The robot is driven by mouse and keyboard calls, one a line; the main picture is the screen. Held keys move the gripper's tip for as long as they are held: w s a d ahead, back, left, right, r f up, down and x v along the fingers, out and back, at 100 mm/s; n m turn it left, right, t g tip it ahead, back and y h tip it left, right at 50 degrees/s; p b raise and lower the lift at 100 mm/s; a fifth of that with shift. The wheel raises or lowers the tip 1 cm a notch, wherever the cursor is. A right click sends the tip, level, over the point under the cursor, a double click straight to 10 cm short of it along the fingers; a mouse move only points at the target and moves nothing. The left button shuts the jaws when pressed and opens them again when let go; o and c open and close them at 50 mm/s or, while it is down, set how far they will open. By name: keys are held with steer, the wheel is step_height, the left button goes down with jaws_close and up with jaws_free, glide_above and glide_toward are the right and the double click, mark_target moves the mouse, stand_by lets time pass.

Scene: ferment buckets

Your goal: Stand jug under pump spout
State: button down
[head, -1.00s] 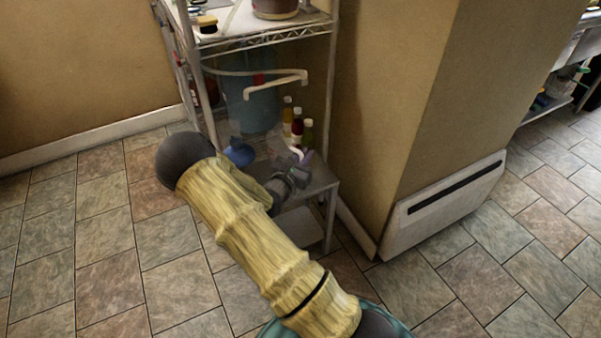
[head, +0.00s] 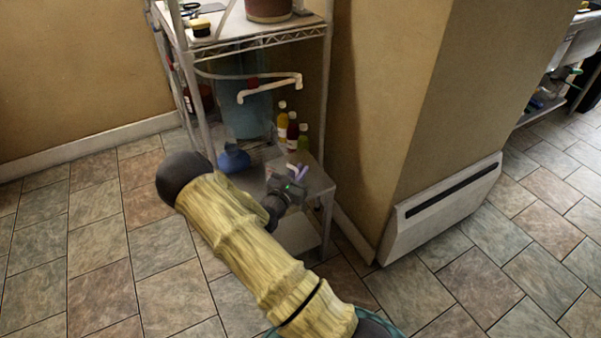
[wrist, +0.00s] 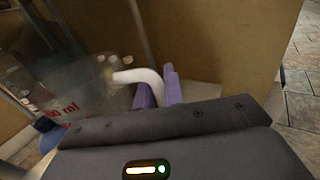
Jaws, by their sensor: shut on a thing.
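A clear jug with red ml markings (wrist: 75,85) and a white handle (wrist: 140,76) fills the left of the wrist view. My gripper (wrist: 160,88) has its purple fingers shut on that handle. In the head view my gripper (head: 297,172) is low at the front of the rack's lower shelf, and the jug is too faint to outline clearly. I cannot tell whether the jug's base touches the shelf.
A large bluish bucket (head: 249,110) stands behind the pipe. Several bottles (head: 292,130) stand at the shelf's right rear. A blue object (head: 233,159) sits to the left. Metal rack posts (head: 325,105) and a tan wall (head: 385,110) bound the space. The tiled floor in front is open.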

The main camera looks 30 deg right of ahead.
steer(key=shift+f, duration=0.1)
steer(key=c, duration=1.5)
jaws_free()
steer(key=shift+a, duration=0.1)
steer(key=p+v, duration=0.2)
steer(key=v, duration=1)
steer(key=shift+p, duration=0.35)
